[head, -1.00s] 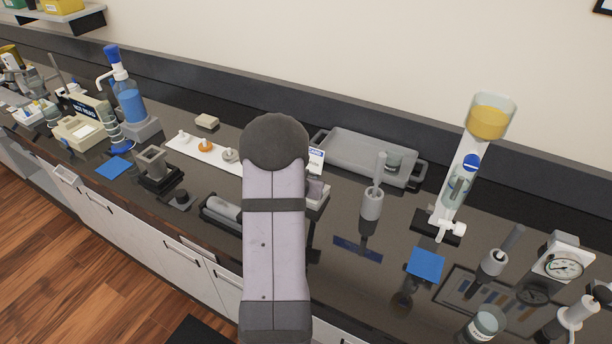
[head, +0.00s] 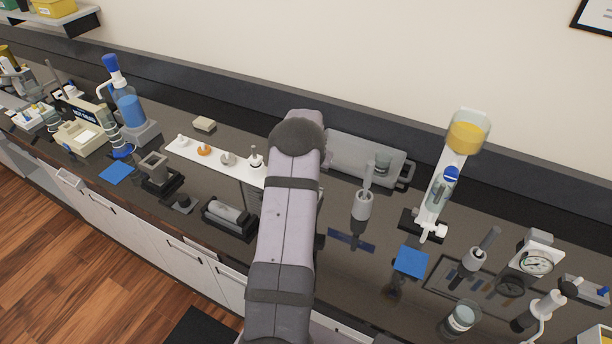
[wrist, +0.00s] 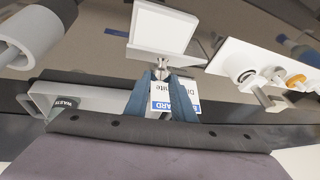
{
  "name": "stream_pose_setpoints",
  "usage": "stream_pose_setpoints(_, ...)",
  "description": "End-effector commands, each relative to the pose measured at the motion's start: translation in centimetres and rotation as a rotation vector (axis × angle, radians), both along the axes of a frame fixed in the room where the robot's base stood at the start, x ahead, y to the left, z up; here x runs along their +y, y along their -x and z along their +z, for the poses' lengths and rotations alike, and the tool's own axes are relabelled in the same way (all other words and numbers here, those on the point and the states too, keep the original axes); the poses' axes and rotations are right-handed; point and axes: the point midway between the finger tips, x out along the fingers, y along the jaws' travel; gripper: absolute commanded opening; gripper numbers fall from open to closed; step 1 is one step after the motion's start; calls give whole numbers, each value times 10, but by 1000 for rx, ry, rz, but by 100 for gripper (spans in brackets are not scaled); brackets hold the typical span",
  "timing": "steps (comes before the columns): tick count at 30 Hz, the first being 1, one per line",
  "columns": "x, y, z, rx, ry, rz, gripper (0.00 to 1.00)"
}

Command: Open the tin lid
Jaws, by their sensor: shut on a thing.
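In the wrist view, a pale rectangular tin (wrist: 163,27) with a grey rim sits top centre. A grey flange, seemingly its lid (wrist: 187,59), lies along its lower edge; I cannot tell how far the lid is raised. My gripper (wrist: 161,73) has its blue fingers close together on a small silvery part at the middle of this flange, seemingly the lid's knob or tab.
A grey tray (head: 345,160) with a waste jar (head: 382,164) is at the back. A mortar (head: 362,205) stands right of my arm, and a white strip (head: 213,157) with small fittings lies left.

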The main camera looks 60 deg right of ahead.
Motion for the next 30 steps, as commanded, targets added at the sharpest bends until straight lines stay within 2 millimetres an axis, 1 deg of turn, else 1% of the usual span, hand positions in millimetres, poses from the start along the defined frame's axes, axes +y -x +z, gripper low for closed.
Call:
stream_pose_setpoints(1, -5, -1, -4, -4, -8, 1, 0)
stream_pose_setpoints(5, -13, -1, -2, -5, -13, 3, 0)
stream_pose_setpoints(15, -42, 1, -2, -5, -5, 1, 0)
stream_pose_setpoints(21, -54, 2, -3, -3, -4, 1, 0)
stream_pose_setpoints(30, -63, 2, -5, -2, -5, 0, 0)
